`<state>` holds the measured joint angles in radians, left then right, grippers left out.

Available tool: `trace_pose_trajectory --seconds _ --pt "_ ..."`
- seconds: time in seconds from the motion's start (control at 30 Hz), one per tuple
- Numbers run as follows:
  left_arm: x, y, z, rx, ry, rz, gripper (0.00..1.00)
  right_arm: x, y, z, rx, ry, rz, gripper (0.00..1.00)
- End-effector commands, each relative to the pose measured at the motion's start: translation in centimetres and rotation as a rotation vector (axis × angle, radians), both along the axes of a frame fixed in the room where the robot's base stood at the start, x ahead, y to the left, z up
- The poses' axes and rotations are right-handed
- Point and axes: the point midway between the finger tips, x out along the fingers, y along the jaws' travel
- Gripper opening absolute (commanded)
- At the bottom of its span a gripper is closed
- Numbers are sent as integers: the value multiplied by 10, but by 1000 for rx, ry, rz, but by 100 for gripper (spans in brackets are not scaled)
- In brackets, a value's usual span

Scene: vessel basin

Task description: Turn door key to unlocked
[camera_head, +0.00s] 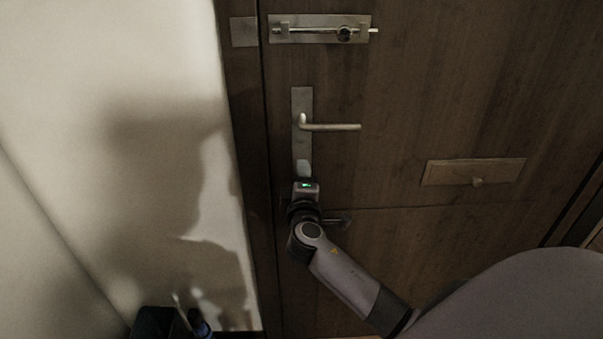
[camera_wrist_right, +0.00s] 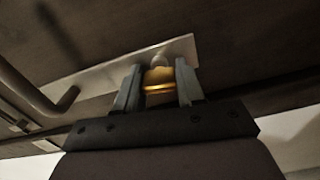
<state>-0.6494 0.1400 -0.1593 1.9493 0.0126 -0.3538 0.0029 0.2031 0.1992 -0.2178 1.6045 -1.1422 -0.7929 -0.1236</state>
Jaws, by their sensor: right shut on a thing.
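A brown wooden door (camera_head: 430,100) fills the middle of the head view. It carries a metal lock plate (camera_head: 302,105) with a lever handle (camera_head: 335,127), which also shows in the right wrist view (camera_wrist_right: 30,90). My right gripper (camera_head: 304,180) is at the lower end of the plate and hides the keyhole area in the head view. In the right wrist view, my right gripper's fingers (camera_wrist_right: 158,88) are shut on a gold-coloured key (camera_wrist_right: 158,78) at the plate. How far the key is turned cannot be told. My left gripper is not in view.
A sliding bolt (camera_head: 320,31) is mounted above the handle. A drawer-like panel with a knob (camera_head: 475,173) is to the right. A pale wall (camera_head: 100,80) is on the left, with dark objects (camera_head: 165,322) at its foot.

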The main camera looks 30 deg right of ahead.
Motion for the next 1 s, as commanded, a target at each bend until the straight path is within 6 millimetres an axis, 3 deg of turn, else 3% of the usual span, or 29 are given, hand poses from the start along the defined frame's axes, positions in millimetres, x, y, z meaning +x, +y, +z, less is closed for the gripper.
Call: trace_pose_trajectory --seconds 0.3,0.87,0.9,0.97,1.0 --pt "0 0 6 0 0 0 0 1 1 1 -113 65 3 8" --pt "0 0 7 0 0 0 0 1 1 0 -139 82 4 8" --pt "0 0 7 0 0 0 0 1 1 0 -138 82 4 45" --pt "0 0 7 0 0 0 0 0 1 0 -138 82 4 64" --pt "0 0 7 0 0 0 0 0 1 0 -138 82 4 64"
